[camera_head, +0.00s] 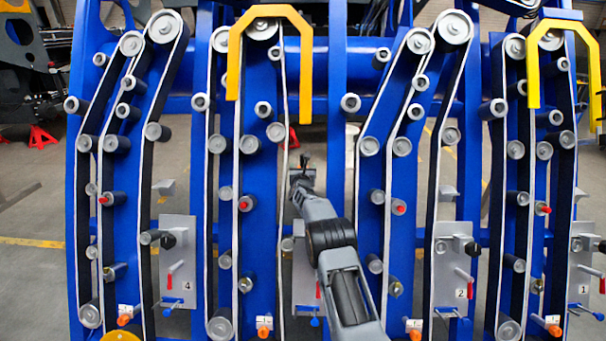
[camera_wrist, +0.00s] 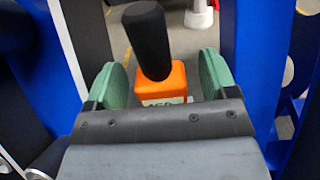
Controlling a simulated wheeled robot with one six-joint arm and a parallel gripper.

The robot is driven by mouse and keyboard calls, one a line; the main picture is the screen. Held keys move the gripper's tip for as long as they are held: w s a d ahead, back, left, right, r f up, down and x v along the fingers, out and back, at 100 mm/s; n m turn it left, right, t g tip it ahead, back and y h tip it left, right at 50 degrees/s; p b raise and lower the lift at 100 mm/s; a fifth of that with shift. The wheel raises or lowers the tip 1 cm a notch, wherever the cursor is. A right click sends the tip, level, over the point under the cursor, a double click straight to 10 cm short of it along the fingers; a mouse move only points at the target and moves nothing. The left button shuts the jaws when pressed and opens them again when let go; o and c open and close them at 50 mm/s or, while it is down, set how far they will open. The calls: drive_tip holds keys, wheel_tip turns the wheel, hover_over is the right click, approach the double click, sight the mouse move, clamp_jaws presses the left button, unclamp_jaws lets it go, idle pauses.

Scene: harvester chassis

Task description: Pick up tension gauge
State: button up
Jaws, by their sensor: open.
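What looks like the tension gauge (camera_wrist: 165,82) is an orange block with a black cylindrical handle (camera_wrist: 148,40) and partly legible dark markings on a pale label. In the wrist view it stands between the two green finger pads of my gripper (camera_wrist: 161,80), with visible gaps on both sides. The gripper is open. Its lower part is hidden behind the gripper body.
Blue chassis uprights (camera_head: 337,120) with black belts and grey rollers stand on both sides of my arm. Yellow hooked brackets (camera_head: 237,60) hang above. Grey numbered plates (camera_head: 174,260) with red levers sit low between the uprights. The chassis closely flanks the gripper.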

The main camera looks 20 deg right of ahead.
drive_tip(key=shift+w+d, duration=0.1)
drive_tip(key=shift+w, duration=0.1)
drive_tip(key=c, duration=1.2)
drive_tip(key=shift+r, duration=0.15)
drive_tip(key=shift+c, duration=0.5)
